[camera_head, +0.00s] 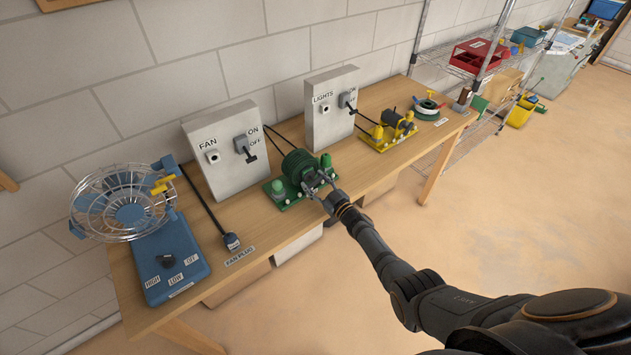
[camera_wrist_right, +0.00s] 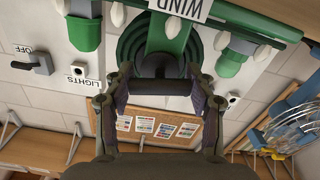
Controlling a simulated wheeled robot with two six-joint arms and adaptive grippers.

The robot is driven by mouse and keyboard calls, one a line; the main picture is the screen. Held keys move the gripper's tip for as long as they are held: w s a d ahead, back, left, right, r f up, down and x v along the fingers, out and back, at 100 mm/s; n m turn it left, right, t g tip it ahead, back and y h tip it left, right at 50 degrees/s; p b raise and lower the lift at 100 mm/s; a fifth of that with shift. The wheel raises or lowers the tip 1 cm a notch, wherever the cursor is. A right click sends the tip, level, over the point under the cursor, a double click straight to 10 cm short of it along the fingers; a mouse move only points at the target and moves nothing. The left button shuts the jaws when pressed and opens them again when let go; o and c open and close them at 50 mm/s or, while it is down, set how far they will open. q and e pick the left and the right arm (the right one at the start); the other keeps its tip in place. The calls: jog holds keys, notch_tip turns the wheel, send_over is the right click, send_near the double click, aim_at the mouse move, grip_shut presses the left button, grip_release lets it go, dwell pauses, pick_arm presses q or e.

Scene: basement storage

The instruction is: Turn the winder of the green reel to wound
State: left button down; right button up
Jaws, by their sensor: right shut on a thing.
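My right gripper (camera_head: 314,188) is at the near side of the reel. I cannot read the winder's exact angle. My left gripper is not in view.
A grey FAN box (camera_head: 228,150) and a LIGHTS box (camera_head: 331,105) with switches stand behind. A blue fan (camera_head: 172,258) is left, with a plug (camera_head: 232,241) beside it. A yellow reel (camera_head: 392,130) stands right.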

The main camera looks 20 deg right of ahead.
jog(key=shift+m, duration=1.1)
jog(key=shift+f, duration=0.1)
jog(key=o, duration=1.2)
jog(key=v, duration=1.2)
